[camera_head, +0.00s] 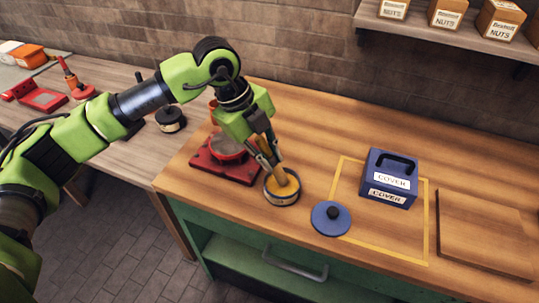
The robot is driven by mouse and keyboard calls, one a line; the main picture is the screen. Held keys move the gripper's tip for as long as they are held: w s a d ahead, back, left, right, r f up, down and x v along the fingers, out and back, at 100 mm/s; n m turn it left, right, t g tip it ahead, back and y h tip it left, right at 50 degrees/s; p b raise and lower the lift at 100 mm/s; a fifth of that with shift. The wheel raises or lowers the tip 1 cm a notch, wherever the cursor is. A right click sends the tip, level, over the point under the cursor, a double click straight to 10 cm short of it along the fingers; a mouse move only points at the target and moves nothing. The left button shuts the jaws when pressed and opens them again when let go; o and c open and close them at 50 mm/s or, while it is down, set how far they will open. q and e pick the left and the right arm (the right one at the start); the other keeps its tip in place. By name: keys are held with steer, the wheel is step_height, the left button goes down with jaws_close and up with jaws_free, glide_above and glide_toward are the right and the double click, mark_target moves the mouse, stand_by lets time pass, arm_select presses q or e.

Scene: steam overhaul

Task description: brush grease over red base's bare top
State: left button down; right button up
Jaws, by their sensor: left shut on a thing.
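My left gripper (268,152) is shut on a brush (280,176). The brush points down, its lower end in the round tin of yellow grease (283,199). The red base (225,174) stands just left of the tin on the wooden workbench. My gripper and forearm hide part of the base. A grey round area (224,148) shows on its top, and I cannot tell whether any grease lies on it. My right gripper is not in view.
A blue lid with a black knob (331,221) lies right of the tin. A blue box marked COVER (389,180) stands inside a yellow outline. A wooden board (484,236) lies at far right. A shelf with nut boxes (446,14) hangs above.

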arm_select(q)
steer(key=shift+f+b, duration=0.45)
steer(key=shift+f, duration=0.1)
stand_by(1.6)
steer(key=shift+r+p, duration=1.8)
steer(key=shift+r, duration=1.75)
steer(key=shift+a, duration=0.1)
